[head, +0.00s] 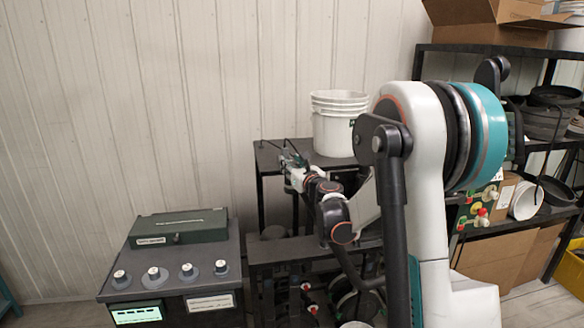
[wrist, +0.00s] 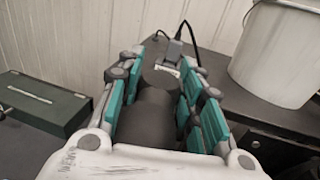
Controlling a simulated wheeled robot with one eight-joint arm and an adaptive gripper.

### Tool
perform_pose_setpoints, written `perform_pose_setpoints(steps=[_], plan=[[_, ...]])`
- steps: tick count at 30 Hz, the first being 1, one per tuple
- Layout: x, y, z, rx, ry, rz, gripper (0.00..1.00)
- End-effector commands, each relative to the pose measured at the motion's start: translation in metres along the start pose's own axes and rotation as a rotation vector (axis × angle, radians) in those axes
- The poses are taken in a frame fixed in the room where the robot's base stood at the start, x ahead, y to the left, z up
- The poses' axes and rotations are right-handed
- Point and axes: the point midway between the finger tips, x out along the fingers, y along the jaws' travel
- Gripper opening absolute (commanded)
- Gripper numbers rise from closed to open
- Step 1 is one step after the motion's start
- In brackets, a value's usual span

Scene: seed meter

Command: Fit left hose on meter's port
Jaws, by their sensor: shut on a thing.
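My gripper (head: 293,162) reaches over the black stand in the middle of the head view. In the wrist view, my gripper (wrist: 164,62) has its teal-padded fingers on both sides of a dark cylindrical piece (wrist: 156,112), and it is shut on this piece. I cannot tell for sure whether the piece is the left hose. A small grey block (wrist: 174,50) with a black cable lies beyond the fingertips. A dark green box (head: 178,226) with a label sits on the console at the left; it also shows in the wrist view (wrist: 42,103). I cannot make out the meter's port.
A white bucket (head: 338,128) stands on the black stand (head: 268,158), close to the right of my gripper. The console (head: 172,275) has several knobs and a lit display. Shelves (head: 480,48) with boxes and pots are at the right. A corrugated wall is behind.

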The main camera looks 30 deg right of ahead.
Motion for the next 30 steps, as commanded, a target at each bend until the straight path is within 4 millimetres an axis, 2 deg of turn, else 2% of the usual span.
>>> perform_pose_setpoints(steps=[7,16,19,23,30], plan=[[0.000,0.000,0.011,0.000,0.000,0.000,0.02],[0.000,0.001,0.011,0.000,0.000,0.000,0.02],[-0.001,0.011,0.006,0.000,0.000,0.005,0.02],[-0.008,0.048,-0.012,0.000,0.000,0.020,0.02],[-0.045,0.148,-0.057,0.000,0.000,0.057,0.02]])
